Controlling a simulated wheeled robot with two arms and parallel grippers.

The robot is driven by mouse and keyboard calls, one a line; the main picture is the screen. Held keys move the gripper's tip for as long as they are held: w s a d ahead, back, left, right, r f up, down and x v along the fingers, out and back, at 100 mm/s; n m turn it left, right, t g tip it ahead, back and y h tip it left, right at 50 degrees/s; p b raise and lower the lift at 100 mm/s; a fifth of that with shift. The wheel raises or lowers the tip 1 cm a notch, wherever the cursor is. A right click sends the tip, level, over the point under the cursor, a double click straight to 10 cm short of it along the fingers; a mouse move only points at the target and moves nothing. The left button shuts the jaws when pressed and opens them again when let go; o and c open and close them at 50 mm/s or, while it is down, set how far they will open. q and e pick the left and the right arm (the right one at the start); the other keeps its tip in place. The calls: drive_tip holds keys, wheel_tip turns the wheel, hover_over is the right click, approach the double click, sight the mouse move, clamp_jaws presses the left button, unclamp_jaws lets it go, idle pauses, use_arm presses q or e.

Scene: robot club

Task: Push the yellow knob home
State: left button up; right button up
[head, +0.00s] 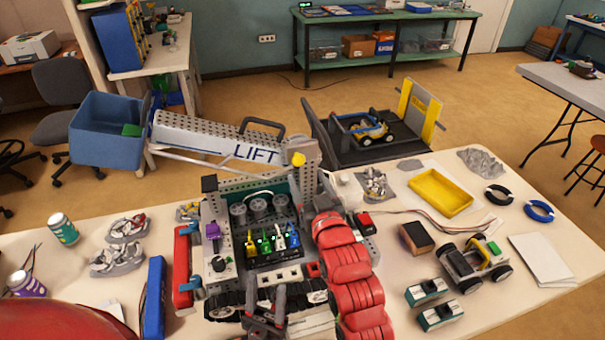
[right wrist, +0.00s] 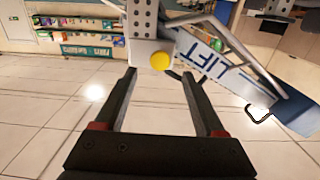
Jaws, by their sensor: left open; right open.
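The yellow knob (head: 298,159) is a small round ball on the grey perforated end piece of the white boom marked LIFT (head: 200,136). In the right wrist view the knob (right wrist: 160,61) shows between and just past the fingertips of my right gripper (right wrist: 159,74), which is open and empty; no contact is visible. The grey plate (right wrist: 144,18) stands behind the knob.
The lift's base carries a panel of coloured switches (head: 272,244). A red bar (head: 184,268) and a blue box (head: 154,298) are at left. A yellow tray (head: 440,193), a small wheeled robot (head: 472,262) and green-white boxes (head: 426,292) are at right.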

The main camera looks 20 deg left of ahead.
drive_tip(key=p+v, duration=0.4)
drive_tip(key=v, duration=0.6)
drive_tip(key=shift+s+d, duration=0.25)
